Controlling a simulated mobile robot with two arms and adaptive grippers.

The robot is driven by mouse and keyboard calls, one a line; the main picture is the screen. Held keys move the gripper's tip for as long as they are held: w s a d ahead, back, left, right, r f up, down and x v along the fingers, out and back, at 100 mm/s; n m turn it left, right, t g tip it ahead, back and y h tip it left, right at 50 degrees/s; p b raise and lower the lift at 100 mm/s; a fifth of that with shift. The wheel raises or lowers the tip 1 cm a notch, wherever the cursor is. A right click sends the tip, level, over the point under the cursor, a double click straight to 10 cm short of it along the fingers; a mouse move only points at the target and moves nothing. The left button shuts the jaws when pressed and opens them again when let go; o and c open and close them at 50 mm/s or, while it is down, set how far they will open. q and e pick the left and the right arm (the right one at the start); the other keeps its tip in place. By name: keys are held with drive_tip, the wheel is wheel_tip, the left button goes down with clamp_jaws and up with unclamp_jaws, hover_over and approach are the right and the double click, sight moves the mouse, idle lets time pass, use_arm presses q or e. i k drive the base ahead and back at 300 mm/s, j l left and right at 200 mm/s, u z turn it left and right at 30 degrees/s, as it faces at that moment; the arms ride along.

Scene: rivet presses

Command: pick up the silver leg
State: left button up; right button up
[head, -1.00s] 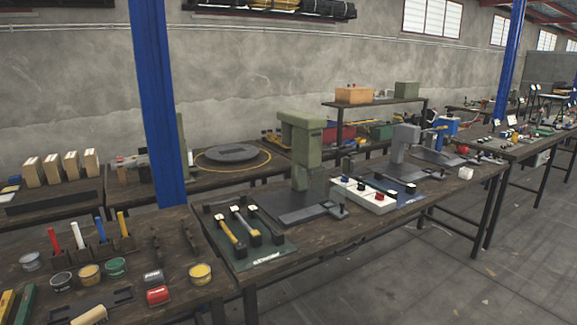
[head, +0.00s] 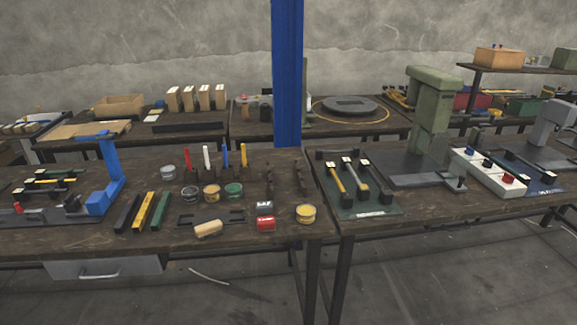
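The silver leg (head: 356,178) appears to be the grey bar lying on a dark green mat (head: 372,211), right of the middle of the head view. It lies between a yellow leg (head: 337,181) on its left and a black leg (head: 373,172) on its right. The legs rest in small dark holders with pale tags; the small size leaves details unclear. Neither of my grippers shows in the head view.
A green press (head: 433,110) stands behind and right of the mat, with a white control box (head: 488,176) further right. The left table holds paint cans (head: 234,191), brushes, coloured bars and a blue press (head: 107,185). A blue post (head: 288,75) rises behind.

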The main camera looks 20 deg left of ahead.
sight(363, 189)
drive_tip(key=u, duration=0.25)
drive_tip(key=i+l+u, duration=0.25)
drive_tip(key=u, duration=0.15)
drive_tip(key=i+l+u, duration=0.15)
drive_tip(key=l+u, duration=0.25)
drive_tip(key=i+l+u, duration=0.1)
drive_tip(key=l+u, duration=0.35)
